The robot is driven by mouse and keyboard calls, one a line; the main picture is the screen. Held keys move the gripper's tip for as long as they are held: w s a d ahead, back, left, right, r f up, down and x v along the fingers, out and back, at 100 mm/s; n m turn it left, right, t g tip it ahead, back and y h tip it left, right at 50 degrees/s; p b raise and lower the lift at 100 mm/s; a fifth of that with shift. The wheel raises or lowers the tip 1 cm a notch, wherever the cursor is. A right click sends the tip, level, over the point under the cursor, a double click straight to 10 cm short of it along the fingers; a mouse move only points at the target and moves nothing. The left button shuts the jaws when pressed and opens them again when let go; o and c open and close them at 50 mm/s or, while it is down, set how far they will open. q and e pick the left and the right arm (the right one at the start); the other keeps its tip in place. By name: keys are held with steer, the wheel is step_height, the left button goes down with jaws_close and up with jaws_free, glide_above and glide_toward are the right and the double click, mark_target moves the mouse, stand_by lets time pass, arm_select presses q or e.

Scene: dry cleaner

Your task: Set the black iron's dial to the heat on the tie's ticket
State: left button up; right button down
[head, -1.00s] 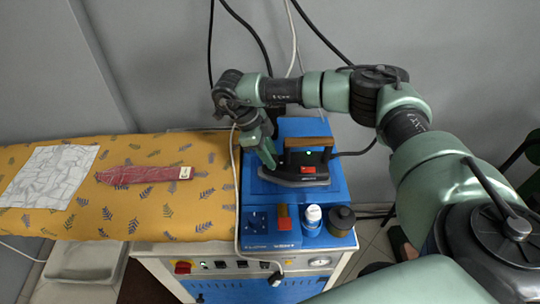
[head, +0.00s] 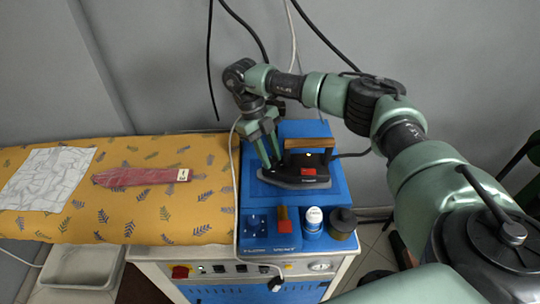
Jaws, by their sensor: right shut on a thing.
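The black iron (head: 310,172), with a wooden handle and a red label, sits flat on the blue station top. My right gripper (head: 271,160) reaches down to the left end of the iron. It is shut on a small part there, likely the dial; the fingers hide it, and I cannot read its setting. A small amber light shows on the iron below the handle. The dark red tie (head: 135,177) lies on the yellow board. Its pale ticket (head: 183,175) is at the right end; its mark is too small to read. My left gripper is out of view.
A patterned pale cloth (head: 45,178) lies on the yellow ironing board (head: 150,215) at left. A pale cord hangs beside my gripper.

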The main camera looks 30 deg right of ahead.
steer(key=shift+w+r, duration=0.1)
stand_by(0.4)
steer(key=c, duration=1.1)
jaws_free()
steer(key=shift+w+r, duration=0.2)
steer(key=shift+r, duration=0.2)
steer(key=b+v, duration=0.2)
steer(key=v, duration=0.5)
steer(key=shift+s, duration=0.1)
steer(key=shift+f, duration=0.1)
